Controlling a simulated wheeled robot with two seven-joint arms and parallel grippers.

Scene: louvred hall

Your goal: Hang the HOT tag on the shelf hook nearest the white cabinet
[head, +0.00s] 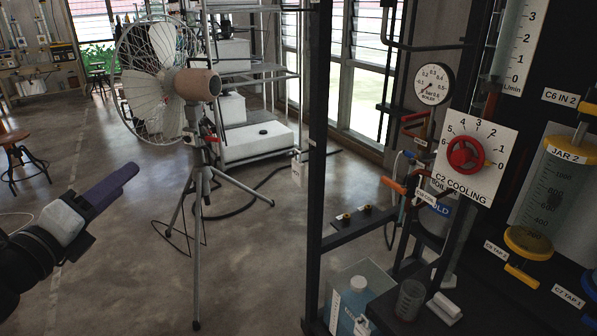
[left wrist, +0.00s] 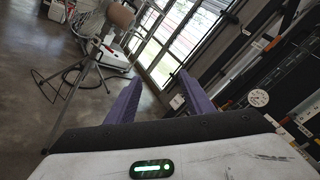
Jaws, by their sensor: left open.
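My left gripper (head: 128,176) is at the left of the head view, over open floor and well apart from the rack. Its purple fingers stand apart with nothing between them in the left wrist view (left wrist: 160,78). I cannot make out a HOT tag in either view. A blue tag (head: 440,209) reading "OLD", its first letter hidden, hangs low on the dark rack below the C2 cooling panel. A small white tag or box (head: 297,168) is by the rack's left post, too small to read. I cannot pick out the shelf hook or a white cabinet with certainty. My right gripper is out of view.
A tripod (head: 198,220) with a fan (head: 160,75) stands mid-floor, with a dark hose (head: 245,206) behind. The dark rack's post (head: 316,150) bounds the right side, carrying gauge (head: 433,84), red knob (head: 465,155) and jar (head: 550,190). Floor between my left gripper and the tripod is clear.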

